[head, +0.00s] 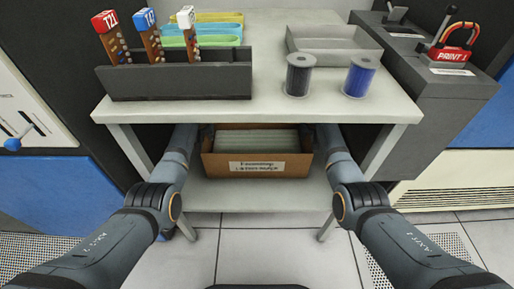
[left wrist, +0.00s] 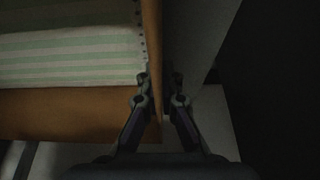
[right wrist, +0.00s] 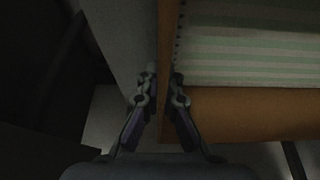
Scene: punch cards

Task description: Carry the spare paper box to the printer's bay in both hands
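The spare paper box (head: 213,161) is an open orange-brown carton with a white label on its front, under the table and seemingly resting on the lower shelf. Green-and-white striped paper (left wrist: 70,60) fills it. My left gripper (left wrist: 159,88) straddles the box's left side wall, one finger inside and one outside, with a gap showing at the outer finger. My right gripper (right wrist: 163,88) straddles the right side wall the same way, fingers apart. In the head view both grippers are mostly hidden by the tabletop and my arms. The printer's bay cannot be made out.
The tabletop (head: 265,110) overhangs the box; table legs (head: 385,150) flank my arms. On top stand a dark card rack (head: 180,82), two spools (head: 299,75), a grey tray (head: 333,45) and coloured trays. A console (head: 425,90) with a red PRINT handle stands right. Front floor is clear.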

